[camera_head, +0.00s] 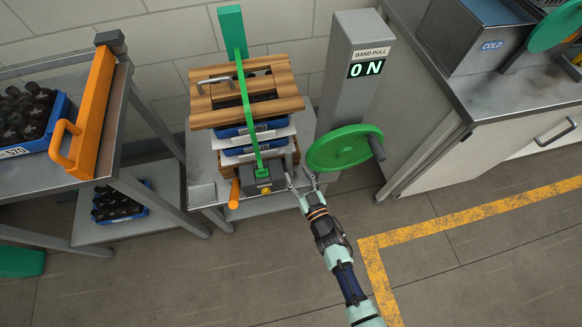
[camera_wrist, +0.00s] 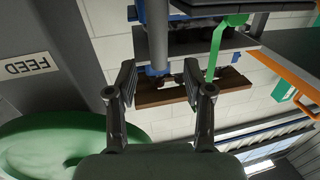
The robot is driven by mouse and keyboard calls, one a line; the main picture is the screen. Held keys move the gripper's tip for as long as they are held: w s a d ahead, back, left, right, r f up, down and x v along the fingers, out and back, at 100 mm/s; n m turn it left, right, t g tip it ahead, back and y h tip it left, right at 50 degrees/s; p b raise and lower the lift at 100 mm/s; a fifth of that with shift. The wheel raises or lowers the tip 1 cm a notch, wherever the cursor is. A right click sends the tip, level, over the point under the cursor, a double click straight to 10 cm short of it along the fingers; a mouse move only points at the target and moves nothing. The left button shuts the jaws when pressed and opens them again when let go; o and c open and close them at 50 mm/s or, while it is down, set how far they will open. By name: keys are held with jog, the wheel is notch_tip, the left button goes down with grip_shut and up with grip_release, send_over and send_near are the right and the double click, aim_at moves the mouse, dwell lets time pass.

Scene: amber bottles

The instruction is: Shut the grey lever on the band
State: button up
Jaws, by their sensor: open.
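A green band (camera_head: 246,100) runs down over a stack of wooden boards and blue trays. At its lower end in the head view is a dark grey buckle block (camera_head: 263,182) with an orange grip (camera_head: 234,194) at its left. I cannot clearly make out the grey lever on it. My gripper (camera_head: 304,183) is just right of the block, open and apparently empty. In the wrist view my gripper (camera_wrist: 165,88) has its fingers spread. A grey rounded bar (camera_wrist: 157,40), possibly the lever, shows beyond the gap between them, with the band (camera_wrist: 216,45) to its right.
A grey post (camera_head: 346,75) reading "BAND PULL" and "ON" carries a green handwheel (camera_head: 343,148) close to my gripper's right. A rack (camera_head: 105,160) with an orange bar (camera_head: 90,112) stands left. A steel counter (camera_head: 485,100) stands right. The floor in front is clear.

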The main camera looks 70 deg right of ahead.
aim_at(291, 162)
jog(key=x, duration=0.2)
jog(key=b+x, duration=0.1)
jog(key=x, duration=0.2)
jog(key=b+x, duration=0.1)
jog(key=x, duration=0.1)
jog(key=shift+w+d+f, duration=0.15)
jog(key=shift+d+f, duration=0.15)
jog(key=shift+f, duration=0.1)
grip_shut()
